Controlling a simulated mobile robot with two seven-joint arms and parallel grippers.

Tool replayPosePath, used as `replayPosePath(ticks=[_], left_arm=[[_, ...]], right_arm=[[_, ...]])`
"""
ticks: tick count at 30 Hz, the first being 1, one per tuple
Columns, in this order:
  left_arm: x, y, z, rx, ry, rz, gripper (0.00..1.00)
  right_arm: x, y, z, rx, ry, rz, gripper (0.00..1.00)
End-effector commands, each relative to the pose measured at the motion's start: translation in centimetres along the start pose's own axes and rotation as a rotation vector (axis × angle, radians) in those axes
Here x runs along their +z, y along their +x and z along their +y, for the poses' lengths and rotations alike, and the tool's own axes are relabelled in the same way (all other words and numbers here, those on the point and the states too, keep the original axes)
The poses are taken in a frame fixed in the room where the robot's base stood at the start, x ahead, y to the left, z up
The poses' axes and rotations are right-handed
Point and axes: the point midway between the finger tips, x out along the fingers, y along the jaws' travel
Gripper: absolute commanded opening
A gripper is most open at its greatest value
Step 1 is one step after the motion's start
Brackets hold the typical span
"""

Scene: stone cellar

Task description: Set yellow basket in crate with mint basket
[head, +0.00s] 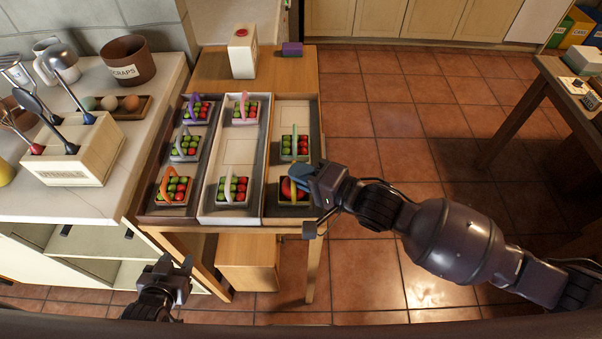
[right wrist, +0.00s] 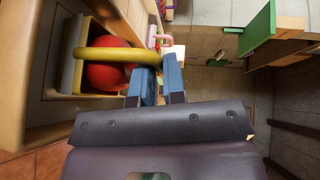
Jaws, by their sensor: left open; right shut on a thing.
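The yellow basket (head: 285,199) is at the front compartment of the right-hand crate (head: 271,160), partly hidden by my right gripper (head: 304,180). In the right wrist view its yellow handle (right wrist: 110,50) arches over a large red round thing. My right gripper is shut on that handle; it also shows in the right wrist view (right wrist: 152,85). I cannot tell whether the basket rests on the crate floor. The mint basket (head: 289,157), with red and green fruit, stands in the middle compartment of the same crate. My left gripper (head: 174,268) is open and empty, left of the table's front.
The dark left crate (head: 161,208) holds purple, grey and orange-handled baskets. The white middle crate (head: 204,208) has two baskets and an empty middle compartment. The right crate's back compartment is empty. A white-and-red container (head: 243,55) and a purple block (head: 292,49) stand behind.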

Motion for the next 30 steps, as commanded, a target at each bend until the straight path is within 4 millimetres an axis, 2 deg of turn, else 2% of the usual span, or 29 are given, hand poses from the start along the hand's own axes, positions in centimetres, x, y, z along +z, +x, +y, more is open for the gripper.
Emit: replayPosePath(ticks=[11, 12, 17, 27, 30], left_arm=[[0.5, -0.2, 0.0, -0.002, -0.001, -0.009, 0.43], [0.5, -0.2, 0.0, -0.002, -0.001, -0.009, 0.43], [0.5, -0.2, 0.0, -0.001, -0.001, -0.008, 0.43], [0.0, -0.1, 0.0, 0.000, 0.000, 0.000, 0.43], [-0.1, 0.0, 0.0, 0.000, 0.000, 0.001, 0.43]], right_arm=[[0.1, 0.1, 0.3, -0.002, 0.001, 0.000, 0.00], [0.1, 0.1, 0.4, -0.001, 0.001, 0.000, 0.12], [0.1, 0.1, 0.3, -0.001, 0.001, 0.000, 0.36], [0.0, -0.1, -0.1, 0.000, -0.001, 0.000, 0.36], [0.0, -1.2, 0.2, 0.003, 0.001, 0.001, 0.36]])
